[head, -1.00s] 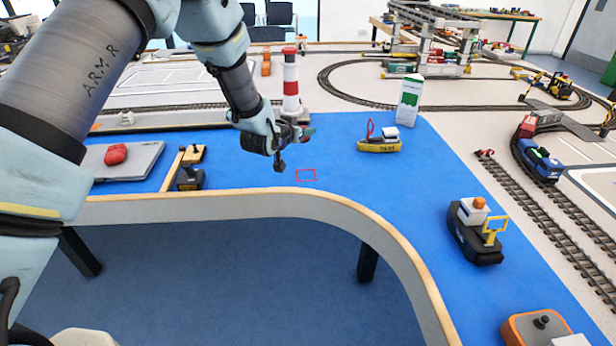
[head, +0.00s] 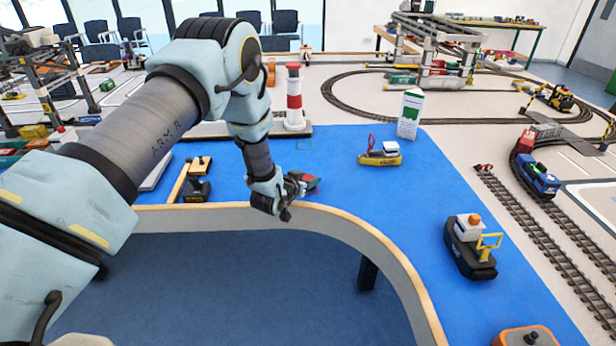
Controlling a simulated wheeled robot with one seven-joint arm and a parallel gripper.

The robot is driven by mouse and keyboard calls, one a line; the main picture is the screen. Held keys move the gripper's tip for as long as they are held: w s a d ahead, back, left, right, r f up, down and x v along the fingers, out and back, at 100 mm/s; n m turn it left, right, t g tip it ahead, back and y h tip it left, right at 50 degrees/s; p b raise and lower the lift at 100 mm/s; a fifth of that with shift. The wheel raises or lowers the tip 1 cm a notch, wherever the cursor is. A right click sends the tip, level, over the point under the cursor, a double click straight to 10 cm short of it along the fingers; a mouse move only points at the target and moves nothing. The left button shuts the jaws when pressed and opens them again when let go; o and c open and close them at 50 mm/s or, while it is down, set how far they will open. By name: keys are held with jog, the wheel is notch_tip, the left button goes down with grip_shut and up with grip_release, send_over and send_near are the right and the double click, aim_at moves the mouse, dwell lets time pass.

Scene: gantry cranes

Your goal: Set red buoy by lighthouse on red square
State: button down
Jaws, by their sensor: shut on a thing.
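My gripper (head: 303,187) is low over the front part of the blue mat, close to the curved table edge. It is shut on the red buoy (head: 314,183), of which only a small red part shows beside the fingers. I cannot tell whether the buoy touches the mat. The red square is not visible now; my gripper covers that part of the mat. The red-and-white lighthouse (head: 294,98) stands upright behind my gripper.
A thin green square (head: 303,144) is marked on the mat in front of the lighthouse. A yellow boat (head: 380,158) and a white-green carton (head: 410,114) stand to the right. A black tug (head: 470,246) is at the front right. A wooden-handled item (head: 198,189) lies left.

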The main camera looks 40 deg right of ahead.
jog(key=shift+f, duration=0.15)
jog(key=shift+c, duration=1.6)
grip_release()
jog(key=shift+r, duration=0.2)
jog(key=b+v, duration=0.4)
jog(key=v, duration=0.8)
